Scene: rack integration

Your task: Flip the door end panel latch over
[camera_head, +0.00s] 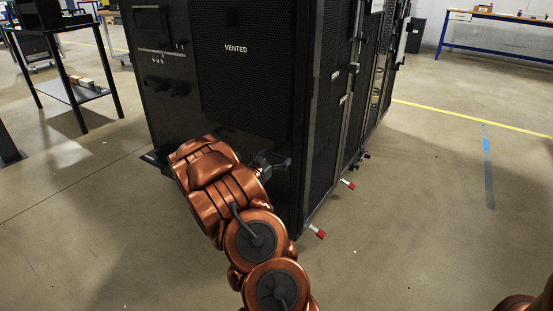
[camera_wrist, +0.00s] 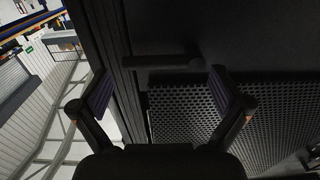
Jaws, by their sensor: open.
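My gripper (camera_head: 275,163) is low at the near corner of the rack. In the wrist view my gripper (camera_wrist: 163,91) is open, its two dark fingers spread wide with nothing between the pads. A short dark horizontal bar, apparently the door end panel latch (camera_wrist: 160,62), lies ahead of the fingers, roughly between the tips. I cannot tell whether a finger touches it. In the head view I cannot make out the latch.
A perforated black panel (camera_wrist: 205,115) lies below the bar in the wrist view. Red-tipped feet (camera_head: 319,233) stick out from the rack's right side at floor level. A black cart (camera_head: 75,85) stands at back left and a workbench (camera_head: 500,30) at back right. Open floor lies to the right.

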